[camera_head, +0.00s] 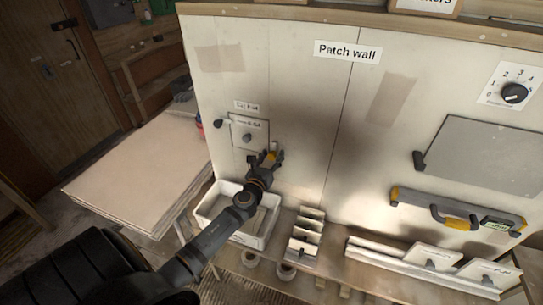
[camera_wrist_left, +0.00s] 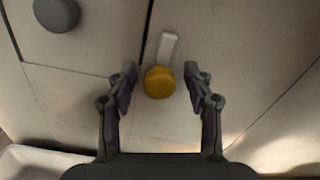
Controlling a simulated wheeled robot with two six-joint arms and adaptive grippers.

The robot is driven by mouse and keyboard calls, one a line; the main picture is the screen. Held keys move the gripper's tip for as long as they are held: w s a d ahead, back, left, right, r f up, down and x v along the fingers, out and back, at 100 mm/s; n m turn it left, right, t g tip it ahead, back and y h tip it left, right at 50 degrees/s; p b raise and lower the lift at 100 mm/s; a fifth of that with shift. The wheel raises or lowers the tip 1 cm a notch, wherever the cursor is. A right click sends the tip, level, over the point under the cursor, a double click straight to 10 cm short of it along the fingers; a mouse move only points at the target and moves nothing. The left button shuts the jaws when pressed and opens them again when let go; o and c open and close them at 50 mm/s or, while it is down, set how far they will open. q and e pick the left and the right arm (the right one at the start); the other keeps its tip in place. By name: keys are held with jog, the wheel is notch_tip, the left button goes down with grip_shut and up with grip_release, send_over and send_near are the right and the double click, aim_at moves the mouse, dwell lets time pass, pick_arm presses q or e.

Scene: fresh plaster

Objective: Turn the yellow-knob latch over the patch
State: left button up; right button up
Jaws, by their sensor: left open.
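The yellow knob (camera_wrist_left: 159,82) of the latch sits between the fingers of my left gripper (camera_wrist_left: 160,74), which is open around it with gaps on both sides. The latch's white bar (camera_wrist_left: 167,48) runs upward from the knob, tilted slightly right, just outside the patch's edge. That dark knob also shows in the wrist view (camera_wrist_left: 57,14). In the head view my left gripper (camera_head: 272,157) partly hides the yellow knob (camera_head: 272,154).
A white bin (camera_head: 211,205) stands below the patch. Beside it is a small divided rack (camera_head: 306,236). A sheet-topped table (camera_head: 140,175) is at left. A yellow-ended level (camera_head: 458,209), a grey panel (camera_head: 485,152) and a dial (camera_head: 513,93) are on the right wall.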

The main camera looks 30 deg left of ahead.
pick_arm(q)
jog(key=shift+c, duration=0.6)
grip_shut()
